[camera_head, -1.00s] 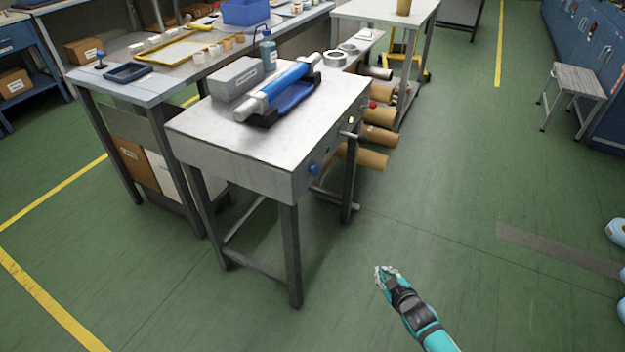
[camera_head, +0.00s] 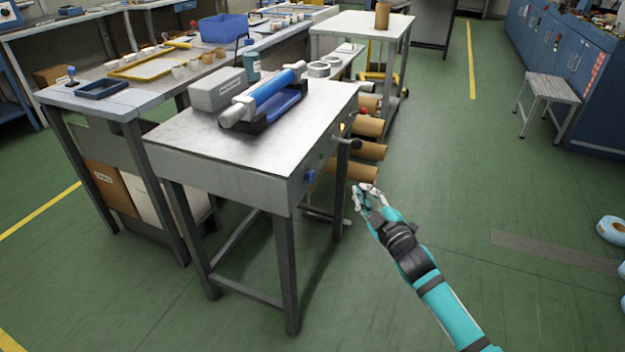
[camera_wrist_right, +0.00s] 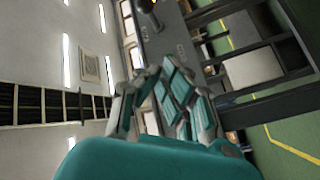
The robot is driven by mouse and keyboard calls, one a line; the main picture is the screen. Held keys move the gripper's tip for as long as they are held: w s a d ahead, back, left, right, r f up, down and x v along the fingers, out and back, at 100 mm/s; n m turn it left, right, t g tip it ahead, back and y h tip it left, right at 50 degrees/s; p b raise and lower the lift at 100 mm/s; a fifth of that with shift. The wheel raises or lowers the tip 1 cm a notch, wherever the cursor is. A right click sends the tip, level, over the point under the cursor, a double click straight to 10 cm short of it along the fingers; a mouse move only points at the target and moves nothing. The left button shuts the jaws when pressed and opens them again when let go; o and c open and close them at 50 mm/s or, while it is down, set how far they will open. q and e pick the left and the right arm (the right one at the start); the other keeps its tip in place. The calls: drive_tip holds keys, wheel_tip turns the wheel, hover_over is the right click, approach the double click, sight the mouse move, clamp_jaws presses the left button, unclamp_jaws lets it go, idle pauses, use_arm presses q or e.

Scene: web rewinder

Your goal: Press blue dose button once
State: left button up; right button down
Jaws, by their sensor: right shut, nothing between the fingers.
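The blue dose button (camera_head: 309,176) is on the right-hand side panel of the small grey rewinder table (camera_head: 240,140), near its front corner. My right gripper (camera_head: 362,190) is shut and empty, to the right of the button in the picture and clearly apart from it. In the right wrist view my fingers (camera_wrist_right: 147,73) point up toward the grey side panel of the table (camera_wrist_right: 165,40). I cannot make out the blue button in that view. My left gripper is not in view.
A blue roller (camera_head: 265,98) and a grey box (camera_head: 217,91) stand on the table. A dark-knobbed handle (camera_head: 354,143) sticks out from the side panel beyond the button. Cardboard rolls (camera_head: 350,169) lie behind.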

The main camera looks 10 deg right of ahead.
sight(310, 177)
drive_tip(key=shift+a, duration=0.1)
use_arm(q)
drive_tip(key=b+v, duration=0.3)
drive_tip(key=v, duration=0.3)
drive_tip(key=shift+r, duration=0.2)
use_arm(e)
drive_tip(key=w+a, duration=0.5)
drive_tip(key=a, duration=0.2)
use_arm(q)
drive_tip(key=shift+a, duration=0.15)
use_arm(e)
drive_tip(key=shift+a, duration=0.15)
idle(0.7)
drive_tip(key=shift+w+a, duration=0.2)
drive_tip(key=shift+a, duration=0.05)
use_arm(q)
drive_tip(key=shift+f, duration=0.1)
use_arm(e)
drive_tip(key=shift+w+a, duration=0.3)
drive_tip(key=shift+a, duration=0.2)
idle(0.7)
drive_tip(key=shift+d, duration=0.1)
idle(0.3)
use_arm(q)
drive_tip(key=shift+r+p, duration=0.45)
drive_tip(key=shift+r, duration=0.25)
use_arm(e)
drive_tip(key=shift+s+d, duration=0.55)
drive_tip(key=shift+d, duration=0.15)
